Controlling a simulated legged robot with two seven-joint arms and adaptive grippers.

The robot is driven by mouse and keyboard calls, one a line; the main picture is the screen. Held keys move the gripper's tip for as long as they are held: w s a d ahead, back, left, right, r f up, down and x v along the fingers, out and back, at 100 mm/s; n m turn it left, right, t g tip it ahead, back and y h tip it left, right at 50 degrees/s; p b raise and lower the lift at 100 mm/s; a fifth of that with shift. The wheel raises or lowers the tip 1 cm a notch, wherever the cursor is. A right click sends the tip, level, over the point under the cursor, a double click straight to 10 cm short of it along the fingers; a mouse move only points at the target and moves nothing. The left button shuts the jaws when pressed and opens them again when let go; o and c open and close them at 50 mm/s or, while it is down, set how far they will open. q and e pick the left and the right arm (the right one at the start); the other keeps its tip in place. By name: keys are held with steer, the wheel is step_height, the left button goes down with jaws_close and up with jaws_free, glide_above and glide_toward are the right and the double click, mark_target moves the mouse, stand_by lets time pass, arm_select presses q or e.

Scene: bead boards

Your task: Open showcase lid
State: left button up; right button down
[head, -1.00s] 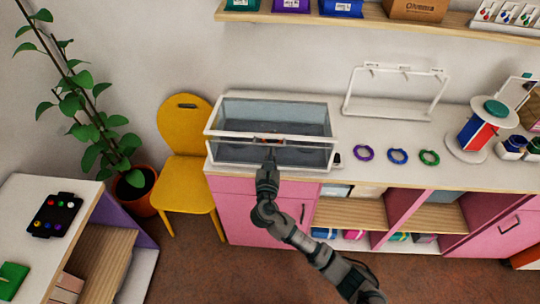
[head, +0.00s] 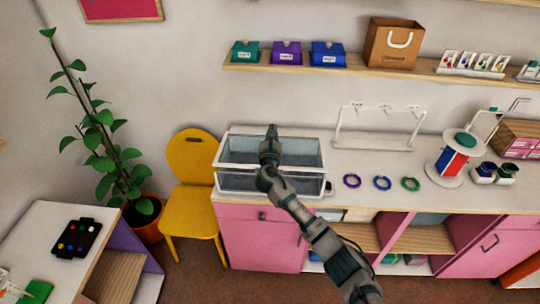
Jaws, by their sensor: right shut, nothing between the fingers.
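The showcase (head: 240,184) is a clear glass box with a white frame. It stands at the left end of the white counter. Its lid (head: 238,150) is a glass pane with a white rim at the top of the box; I cannot tell clearly whether it is raised. My right gripper (head: 271,129) is shut and empty. It reaches over the showcase, with its fingertips near the back edge of the top. My right arm hides the middle of the front rim and front glass. My left gripper is not in view.
To the right on the counter (head: 340,192) are purple, blue and green rings (head: 382,183), a white rack (head: 380,141) and a spool stand (head: 456,160). A shelf (head: 400,73) with boxes hangs above. A yellow chair (head: 192,208) stands left of the counter.

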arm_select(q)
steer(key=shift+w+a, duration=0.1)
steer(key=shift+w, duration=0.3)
arm_select(e)
steer(key=shift+w+f, duration=0.25)
steer(key=shift+w, duration=0.5)
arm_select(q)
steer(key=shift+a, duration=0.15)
arm_select(e)
steer(key=shift+s+a, duration=0.1)
steer(key=shift+a, duration=0.1)
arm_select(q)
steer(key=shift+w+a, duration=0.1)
